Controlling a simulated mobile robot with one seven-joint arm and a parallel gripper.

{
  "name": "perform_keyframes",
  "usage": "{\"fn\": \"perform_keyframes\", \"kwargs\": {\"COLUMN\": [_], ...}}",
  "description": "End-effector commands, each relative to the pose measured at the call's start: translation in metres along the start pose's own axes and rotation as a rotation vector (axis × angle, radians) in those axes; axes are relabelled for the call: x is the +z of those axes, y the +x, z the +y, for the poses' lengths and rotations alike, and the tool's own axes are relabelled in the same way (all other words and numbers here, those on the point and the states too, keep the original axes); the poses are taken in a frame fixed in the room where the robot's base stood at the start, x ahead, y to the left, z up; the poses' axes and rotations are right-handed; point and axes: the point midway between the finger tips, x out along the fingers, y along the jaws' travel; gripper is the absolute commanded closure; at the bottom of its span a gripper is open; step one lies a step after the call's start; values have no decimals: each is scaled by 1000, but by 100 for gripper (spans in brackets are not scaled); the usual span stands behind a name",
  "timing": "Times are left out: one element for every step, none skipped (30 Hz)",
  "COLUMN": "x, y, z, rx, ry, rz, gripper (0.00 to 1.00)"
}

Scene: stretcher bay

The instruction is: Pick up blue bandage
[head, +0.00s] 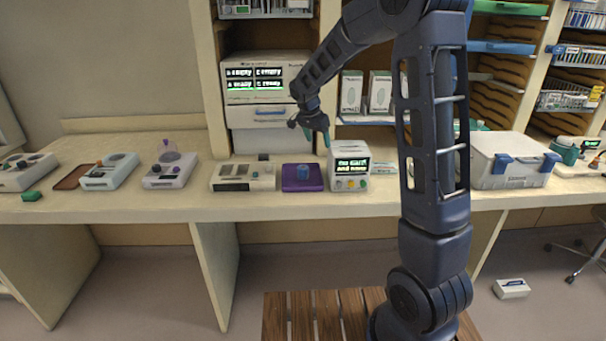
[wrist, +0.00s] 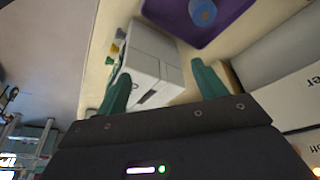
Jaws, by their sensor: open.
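The blue bandage (head: 303,172) is a small blue roll. It sits on a purple tray (head: 289,184) on the counter, left of a white device with a display. In the wrist view the blue bandage (wrist: 203,11) shows at the top edge, partly cut off, on the purple tray (wrist: 165,15). My gripper (head: 317,138) is above the counter, up and to the right of the bandage. In the wrist view the green fingers of my gripper (wrist: 163,85) are spread apart with nothing between them.
The white display device (head: 350,165) stands right of the tray, and shows below the fingers in the wrist view (wrist: 150,60). A flat device (head: 243,177) is left of the tray. A large white case (head: 508,160) stands farther right. Bare counter lies in front of the tray.

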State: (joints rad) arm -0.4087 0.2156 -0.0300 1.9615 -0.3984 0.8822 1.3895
Motion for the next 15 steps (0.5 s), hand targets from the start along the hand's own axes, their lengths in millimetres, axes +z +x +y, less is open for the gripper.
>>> {"fn": "perform_keyframes", "kwargs": {"x": [6,8,12,15,18,22,24,27,30,33,35,37,38,39,40], "y": [11,17,25,30,36,43,48,53,58,62,66,69,71,73,75], "z": [-16,-24,-35,-42,-50,-59,-66,-71,-79,-83,-87,-91,-94,-96,-98], "rx": [8,13,17,20,24,26,29,31,32,34,36,36,37,37,37], "ry": [13,25,43,54,65,81,92,102,113,120,128,136,142,146,149], "rz": [5,9,15,19,24,29,33,37,43,46,48,51,53,55,57], "gripper": [30,30,30,30,30,30,30,30,30,30,30,30,30,30,30]}}
